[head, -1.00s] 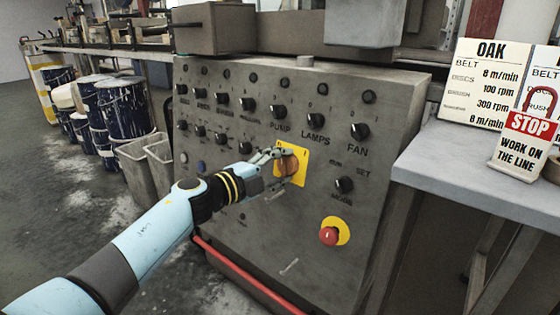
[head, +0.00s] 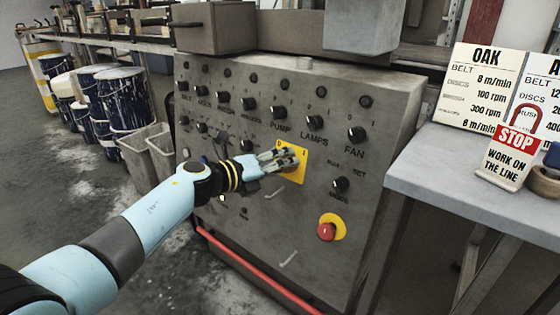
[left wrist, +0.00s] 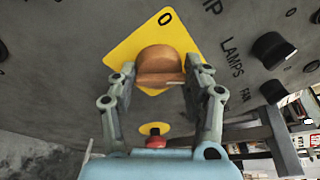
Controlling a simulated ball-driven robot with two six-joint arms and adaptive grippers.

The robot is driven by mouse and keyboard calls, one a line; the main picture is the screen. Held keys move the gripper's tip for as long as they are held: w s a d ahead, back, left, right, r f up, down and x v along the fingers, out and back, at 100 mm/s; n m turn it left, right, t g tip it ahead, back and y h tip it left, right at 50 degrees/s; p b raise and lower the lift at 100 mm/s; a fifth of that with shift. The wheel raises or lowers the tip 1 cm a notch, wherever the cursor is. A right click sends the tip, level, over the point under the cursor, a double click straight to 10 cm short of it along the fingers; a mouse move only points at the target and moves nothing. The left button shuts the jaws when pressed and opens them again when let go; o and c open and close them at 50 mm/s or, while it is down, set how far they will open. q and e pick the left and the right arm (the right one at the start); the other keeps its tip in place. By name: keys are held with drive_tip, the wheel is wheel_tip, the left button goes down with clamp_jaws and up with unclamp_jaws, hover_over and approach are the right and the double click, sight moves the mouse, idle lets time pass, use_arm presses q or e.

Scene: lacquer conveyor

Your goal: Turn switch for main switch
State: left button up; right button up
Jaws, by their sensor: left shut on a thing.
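The main switch is a copper-coloured rotary knob (left wrist: 160,62) on a yellow plate (left wrist: 124,50) on the grey control panel. A 0 mark shows near one corner of the plate in the left wrist view. The plate also shows in the head view (head: 298,177), where the fingers largely hide the knob. My left gripper (head: 288,158) is at the knob; in the left wrist view its two fingers (left wrist: 160,82) are on either side of the knob, shut on it. My right gripper is in neither view.
A red mushroom button (head: 327,231) sits on a yellow disc below right of the switch. Black knobs, including the FAN knob (head: 356,134), line the panel. A red bar (head: 262,277) runs along its foot. A grey table (head: 440,165) with signs stands at right.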

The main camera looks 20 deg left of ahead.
use_arm(q)
drive_tip(key=shift+s+f+m, duration=0.15)
drive_tip(key=shift+f+m, duration=0.1)
drive_tip(key=shift+m, duration=0.25)
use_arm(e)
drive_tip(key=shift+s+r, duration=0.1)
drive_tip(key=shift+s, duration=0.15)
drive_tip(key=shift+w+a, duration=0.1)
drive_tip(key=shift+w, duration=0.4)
use_arm(q)
drive_tip(key=o, duration=1.1)
drive_tip(key=shift+a, duration=0.1)
drive_tip(key=shift+o, duration=0.2)
drive_tip(key=v, duration=1.2)
drive_tip(key=shift+r, duration=0.25)
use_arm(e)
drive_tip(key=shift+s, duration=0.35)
use_arm(q)
drive_tip(key=shift+p, duration=0.3)
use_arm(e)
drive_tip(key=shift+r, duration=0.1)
